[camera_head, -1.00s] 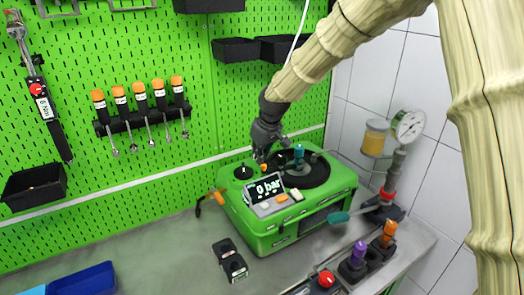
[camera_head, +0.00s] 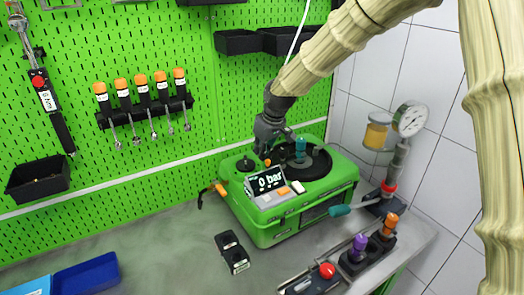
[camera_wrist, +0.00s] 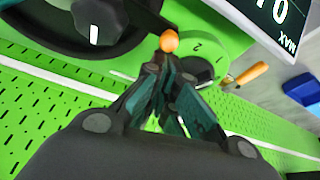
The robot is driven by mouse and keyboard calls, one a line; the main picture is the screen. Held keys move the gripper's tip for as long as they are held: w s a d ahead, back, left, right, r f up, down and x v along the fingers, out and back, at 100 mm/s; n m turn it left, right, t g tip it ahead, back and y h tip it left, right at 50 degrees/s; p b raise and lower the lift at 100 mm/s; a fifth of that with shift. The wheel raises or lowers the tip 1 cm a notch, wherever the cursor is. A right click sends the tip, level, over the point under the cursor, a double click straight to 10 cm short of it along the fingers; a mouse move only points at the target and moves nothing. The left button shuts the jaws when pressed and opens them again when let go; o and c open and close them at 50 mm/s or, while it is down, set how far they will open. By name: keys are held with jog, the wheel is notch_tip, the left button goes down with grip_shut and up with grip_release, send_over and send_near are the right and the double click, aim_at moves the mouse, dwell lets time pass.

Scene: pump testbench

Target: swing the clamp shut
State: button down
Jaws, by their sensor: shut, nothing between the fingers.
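The green pump testbench (camera_head: 292,222) stands on the bench, with a "0 bar" display (camera_head: 265,181) on its front. A black round plate (camera_head: 318,168) with a teal upright part (camera_head: 300,147) is on its top. An orange-tipped dark lever (camera_head: 267,162) stands beside the display; its orange tip (camera_wrist: 169,41) is large in the wrist view. I cannot tell for sure which part is the clamp. My gripper (camera_head: 264,154) is over the back left of the pump top, close to the lever. In the wrist view my gripper (camera_wrist: 158,76) is shut and empty, its fingertips just short of the orange tip.
A numbered dial (camera_wrist: 197,70) lies right beside my fingers. A pressure gauge (camera_head: 410,119) stands at the right. A teal handle (camera_head: 340,211) sticks out of the pump's right side. The green pegboard (camera_head: 130,60) is close behind.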

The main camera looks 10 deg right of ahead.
jog(key=p+v, duration=0.6)
jog(key=v, duration=0.4)
jog(key=shift+w+d+f, duration=0.1)
jog(key=shift+d, duration=0.1)
